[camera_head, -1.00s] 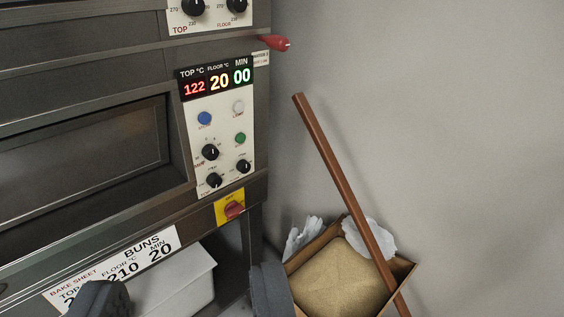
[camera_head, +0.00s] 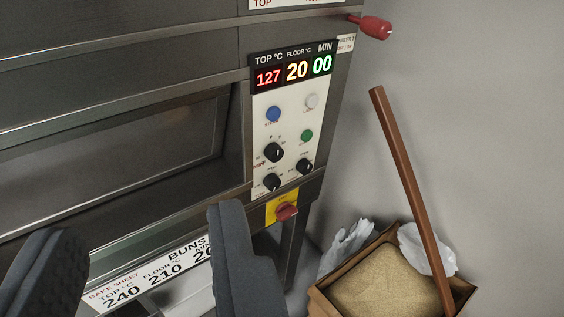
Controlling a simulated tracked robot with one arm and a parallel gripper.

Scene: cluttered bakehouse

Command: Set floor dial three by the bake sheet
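The oven control panel (camera_head: 289,132) shows top 127, floor 20 and minutes 00 on its lit display (camera_head: 293,69). Below are three black dials: an upper one (camera_head: 274,152), a lower right one (camera_head: 305,167) and a lower left one (camera_head: 272,182). Their small labels are too blurred to read surely, so I cannot tell which is the floor dial. The bake sheet (camera_head: 150,280) at bottom left reads BUNS, top 240, floor 210; its minutes are partly hidden by my right finger. My gripper (camera_head: 141,222) is open and empty, its fingers left of and below the panel.
A yellow plate with a red switch (camera_head: 286,211) sits under the panel. A red handle (camera_head: 371,26) sticks out at the oven's upper right. A box (camera_head: 390,285) with a tan sack and white bags, plus a brown pole (camera_head: 410,190), stands right against the wall.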

